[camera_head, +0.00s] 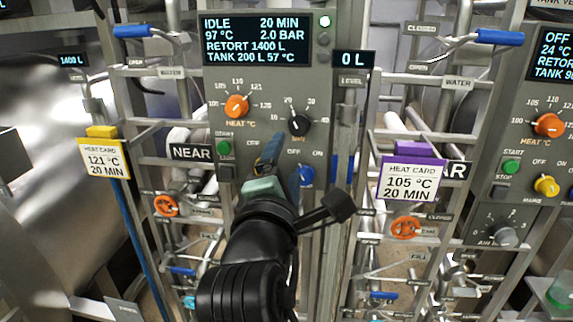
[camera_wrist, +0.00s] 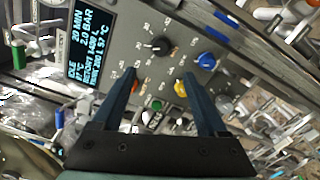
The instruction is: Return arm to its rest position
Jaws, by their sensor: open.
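My gripper (camera_head: 270,152) is raised in front of the lower part of the left control panel (camera_head: 285,85), below its two dials. In the wrist view, my gripper (camera_wrist: 158,80) has its two dark blue fingers spread apart with nothing between them. A yellow knob (camera_wrist: 181,88) and a green button (camera_wrist: 157,105) show beyond the gap. The left fingertip partly covers the orange heat knob. I cannot tell how far the fingertips are from the panel. In the head view my arm and gripper hide the yellow knob and the panel's lower part.
The panel display (camera_head: 257,40) reads IDLE, 20 MIN, 97 °C, 2.0 BAR. A blue knob (camera_head: 306,175) is just right of my gripper. A yellow heat card (camera_head: 103,157) and a purple one (camera_head: 411,180) hang on either side. Pipes, orange valve wheels and blue-handled levers crowd both sides.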

